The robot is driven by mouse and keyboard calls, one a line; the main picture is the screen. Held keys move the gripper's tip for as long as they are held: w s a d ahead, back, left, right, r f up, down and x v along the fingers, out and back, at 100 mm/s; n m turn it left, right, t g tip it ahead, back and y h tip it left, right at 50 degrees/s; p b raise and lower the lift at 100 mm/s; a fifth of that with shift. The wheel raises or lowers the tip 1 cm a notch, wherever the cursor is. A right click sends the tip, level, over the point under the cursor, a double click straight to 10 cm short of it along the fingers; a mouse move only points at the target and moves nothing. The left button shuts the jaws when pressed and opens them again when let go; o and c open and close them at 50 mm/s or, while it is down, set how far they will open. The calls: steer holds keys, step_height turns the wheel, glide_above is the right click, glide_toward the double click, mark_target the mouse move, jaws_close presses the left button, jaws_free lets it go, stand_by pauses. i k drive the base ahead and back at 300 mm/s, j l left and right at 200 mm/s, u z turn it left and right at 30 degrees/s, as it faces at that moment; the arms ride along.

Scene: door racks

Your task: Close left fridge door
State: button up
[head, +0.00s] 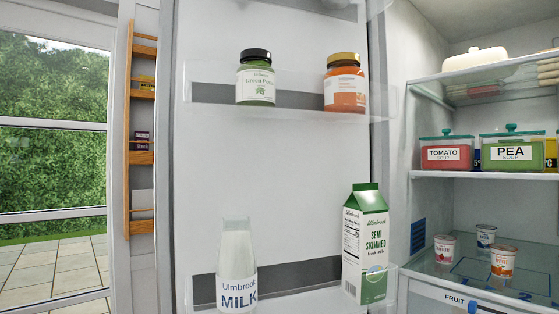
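The left fridge door (300,190) stands open in the middle of the head view, its inner side facing me. Its upper rack (215,105) holds a green jar (256,80) and an orange jar (344,85). Its lower rack (310,300) holds a milk bottle (237,265) and a green and white milk carton (364,245), both upright. The door's outer face and handle are hidden. The fridge interior (425,130) is exposed to the right of the door. My gripper does not show.
Fridge shelves at the right hold soup containers (449,152), small pots (502,262) and a white lidded dish (475,58). A fruit drawer (445,300) is below. At the left are a wooden rack (140,158) and a glazed door (52,165).

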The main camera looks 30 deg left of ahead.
mark_target(292, 167)
steer(key=i+j+z, duration=0.15)
steer(key=j+z, duration=0.15)
steer(key=j, duration=1.65)
steer(key=k+j+z, duration=0.1)
steer(key=j+z, duration=0.15)
steer(key=j, duration=1.7)
steer(key=k+j, duration=0.9)
steer(key=j, duration=0.05)
